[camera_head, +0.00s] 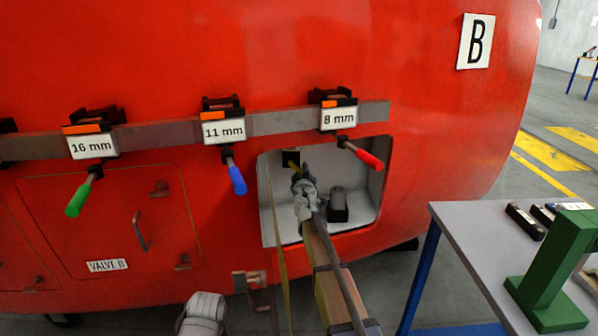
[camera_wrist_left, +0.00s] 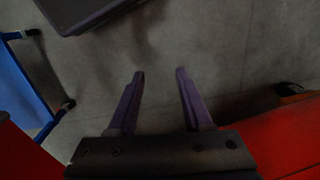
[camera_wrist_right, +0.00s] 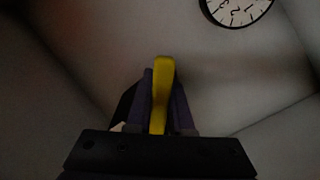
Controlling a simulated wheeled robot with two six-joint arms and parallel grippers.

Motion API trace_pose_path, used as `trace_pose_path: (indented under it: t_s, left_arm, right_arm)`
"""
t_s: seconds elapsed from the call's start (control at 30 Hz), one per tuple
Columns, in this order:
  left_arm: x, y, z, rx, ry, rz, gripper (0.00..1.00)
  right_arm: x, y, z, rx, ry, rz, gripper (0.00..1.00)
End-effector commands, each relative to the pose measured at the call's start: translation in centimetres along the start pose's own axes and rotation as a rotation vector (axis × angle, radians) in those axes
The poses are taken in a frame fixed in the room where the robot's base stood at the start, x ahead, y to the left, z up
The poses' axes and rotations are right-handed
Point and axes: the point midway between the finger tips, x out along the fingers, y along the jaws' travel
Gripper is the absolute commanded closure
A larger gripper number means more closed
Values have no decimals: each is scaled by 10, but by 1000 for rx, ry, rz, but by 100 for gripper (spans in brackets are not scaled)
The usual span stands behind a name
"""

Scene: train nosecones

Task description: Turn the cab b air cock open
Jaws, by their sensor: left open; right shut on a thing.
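The air cock's yellow handle (camera_wrist_right: 162,85) stands upright between the fingers of my right gripper (camera_wrist_right: 160,105) in the right wrist view. That gripper is shut on it. In the head view my right gripper (camera_head: 298,172) reaches into the open white recess (camera_head: 269,200) in the red cab, at a small yellow piece beside a dark block. The arm hides much of the recess, and the valve body cannot be made out. The cab carries a "B" sign (camera_head: 475,41). My left gripper (camera_wrist_left: 160,85) is open and empty above the grey floor in the left wrist view.
A gauge (camera_wrist_right: 237,8) shows in the recess, and a dark cylinder (camera_head: 338,204) stands inside it. A rail (camera_head: 276,121) above holds green, blue and red-handled tools. A closed "VALVE B" hatch (camera_head: 110,225) is left. A grey table (camera_head: 460,225) with a green stand (camera_head: 552,265) is right.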

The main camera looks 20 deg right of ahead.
Motion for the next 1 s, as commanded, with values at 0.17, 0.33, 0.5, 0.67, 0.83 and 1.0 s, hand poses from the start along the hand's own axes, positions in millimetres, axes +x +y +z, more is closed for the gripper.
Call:
trace_pose_path:
  t_s: [0.17,0.33,0.5,0.67,0.83,1.0]
  left_arm:
    - [-10,-1,1,0,0,0,50]
    - [-17,-2,1,0,0,0,50]
    - [-24,-2,1,0,0,0,50]
    - [-30,-3,2,0,0,0,50]
    - [-35,-3,2,0,0,0,50]
    - [-38,-4,2,0,0,0,50]
  right_arm:
    - [1,11,-2,-166,1,0,100]
    - [1,20,-5,-326,1,0,100]
    - [1,27,-8,-474,1,0,100]
    - [1,32,-11,-593,2,0,100]
    - [1,36,-14,-690,2,0,100]
    - [1,38,-16,-755,2,0,100]
